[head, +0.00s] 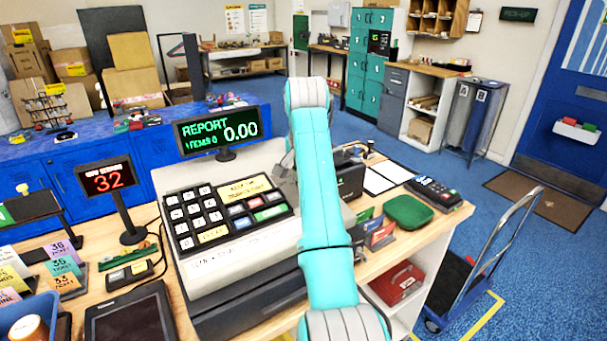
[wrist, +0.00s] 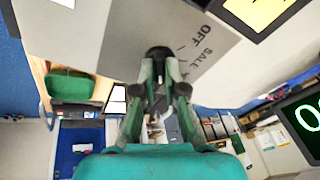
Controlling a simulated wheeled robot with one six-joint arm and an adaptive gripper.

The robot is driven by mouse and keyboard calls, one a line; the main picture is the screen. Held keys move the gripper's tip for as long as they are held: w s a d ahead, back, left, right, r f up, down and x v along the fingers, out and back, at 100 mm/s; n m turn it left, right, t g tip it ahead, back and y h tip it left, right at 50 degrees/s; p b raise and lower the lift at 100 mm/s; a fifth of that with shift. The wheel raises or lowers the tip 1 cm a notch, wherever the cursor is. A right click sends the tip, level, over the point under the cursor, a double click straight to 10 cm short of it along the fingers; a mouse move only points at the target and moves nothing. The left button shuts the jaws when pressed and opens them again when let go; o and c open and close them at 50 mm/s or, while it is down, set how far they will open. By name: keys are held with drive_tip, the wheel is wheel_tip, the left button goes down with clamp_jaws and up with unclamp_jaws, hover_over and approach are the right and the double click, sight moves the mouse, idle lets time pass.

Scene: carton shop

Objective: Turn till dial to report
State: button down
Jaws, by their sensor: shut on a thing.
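The till (head: 235,262) stands on the wooden counter, with a keypad of white and coloured keys. Its display (head: 222,130) reads REPORT, 0.00 and items 0 in green. In the wrist view, the black till dial (wrist: 157,52) sits on the grey till panel (wrist: 125,35), near the printed words OFF and SALE. My gripper (wrist: 158,72) is shut on the dial, one finger on each side. The dial's pointer and the rest of its markings are hidden. In the head view my teal arm hides the dial and most of the gripper.
A red number display (head: 106,179) showing 32 stands left of the till. A green tray (head: 408,211) and a card terminal (head: 433,192) lie on the counter to the right. A hand truck (head: 480,262) stands on the floor at right.

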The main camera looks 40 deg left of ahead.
drive_tip(key=shift+s+f, duration=0.1)
drive_tip(key=shift+f, duration=0.25)
drive_tip(key=c, duration=1.2)
unclamp_jaws()
drive_tip(key=shift+c, duration=0.2)
drive_tip(key=shift+r, duration=0.1)
drive_tip(key=shift+r, duration=0.15)
drive_tip(key=shift+r, duration=0.3)
drive_tip(key=v, duration=0.6)
drive_tip(key=shift+r, duration=0.3)
drive_tip(key=shift+s+d, duration=0.15)
